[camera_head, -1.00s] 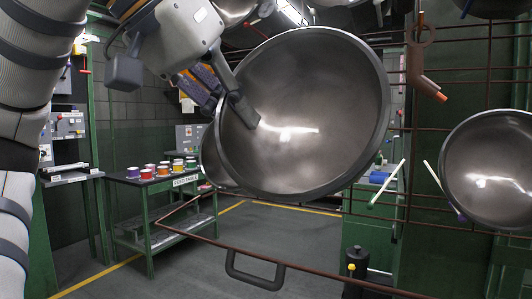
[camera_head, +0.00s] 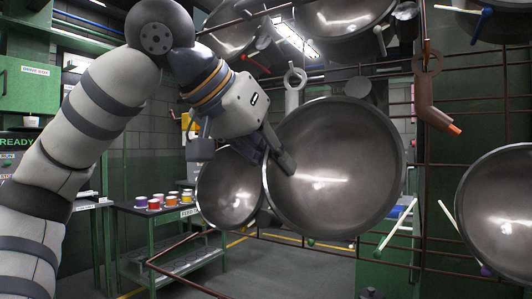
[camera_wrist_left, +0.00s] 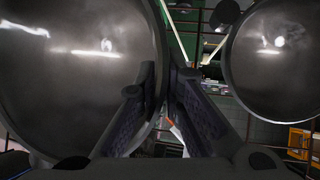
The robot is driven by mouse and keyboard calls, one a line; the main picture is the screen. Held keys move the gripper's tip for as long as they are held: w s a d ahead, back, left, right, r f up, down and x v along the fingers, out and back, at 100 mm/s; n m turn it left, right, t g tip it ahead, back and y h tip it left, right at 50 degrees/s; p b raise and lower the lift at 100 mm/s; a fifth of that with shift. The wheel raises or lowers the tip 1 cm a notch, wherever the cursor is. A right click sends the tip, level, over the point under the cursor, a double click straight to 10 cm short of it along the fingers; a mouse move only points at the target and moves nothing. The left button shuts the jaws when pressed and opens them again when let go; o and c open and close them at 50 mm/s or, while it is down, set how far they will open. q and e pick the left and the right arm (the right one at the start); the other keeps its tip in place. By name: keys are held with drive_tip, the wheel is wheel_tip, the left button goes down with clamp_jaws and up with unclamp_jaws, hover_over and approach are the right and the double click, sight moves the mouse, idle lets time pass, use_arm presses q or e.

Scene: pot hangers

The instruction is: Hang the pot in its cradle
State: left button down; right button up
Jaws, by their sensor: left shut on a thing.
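A large round steel pot (camera_head: 335,165) hangs in the air in the middle of the head view, its hollow side facing me. My left gripper (camera_head: 272,155) is shut on its left rim; one dark finger lies over the inside. In the left wrist view, the pot (camera_wrist_left: 75,75) fills the left side and its rim runs between the fingers (camera_wrist_left: 163,88). A rust-brown bar rack (camera_head: 470,165) stands behind and right of the pot. A pale peg with a green tip (camera_head: 396,230) shows below right of the pot. I cannot tell whether the pot touches the rack. My right gripper is out of view.
Another pot (camera_head: 228,190) shows behind at the left, one at the right edge (camera_head: 503,205) and one above (camera_head: 342,12). A brown ringed tool with an orange tip (camera_head: 432,95) hangs to the right. A green table (camera_head: 172,225) with several coloured cups stands back left.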

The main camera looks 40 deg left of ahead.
sight(303, 186)
use_arm(q)
drive_tip(key=w, duration=0.2)
drive_tip(key=w+a+f, duration=0.1)
drive_tip(key=w, duration=0.1)
drive_tip(key=w+f, duration=0.1)
drive_tip(key=w, duration=0.1)
drive_tip(key=shift+w+a+f, duration=0.1)
drive_tip(key=shift+w+a, duration=0.2)
drive_tip(key=shift+w, duration=0.05)
drive_tip(key=x, duration=0.1)
drive_tip(key=b+x, duration=0.2)
drive_tip(key=x, duration=0.1)
drive_tip(key=shift+s+a+f, duration=0.15)
drive_tip(key=shift+a+f, duration=0.05)
drive_tip(key=shift+a, duration=0.1)
drive_tip(key=shift+f+b, duration=0.15)
drive_tip(key=shift+b, duration=0.15)
drive_tip(key=shift+a, duration=0.1)
drive_tip(key=shift+s, duration=0.1)
drive_tip(key=shift+p, duration=0.3)
drive_tip(key=shift+f, duration=0.1)
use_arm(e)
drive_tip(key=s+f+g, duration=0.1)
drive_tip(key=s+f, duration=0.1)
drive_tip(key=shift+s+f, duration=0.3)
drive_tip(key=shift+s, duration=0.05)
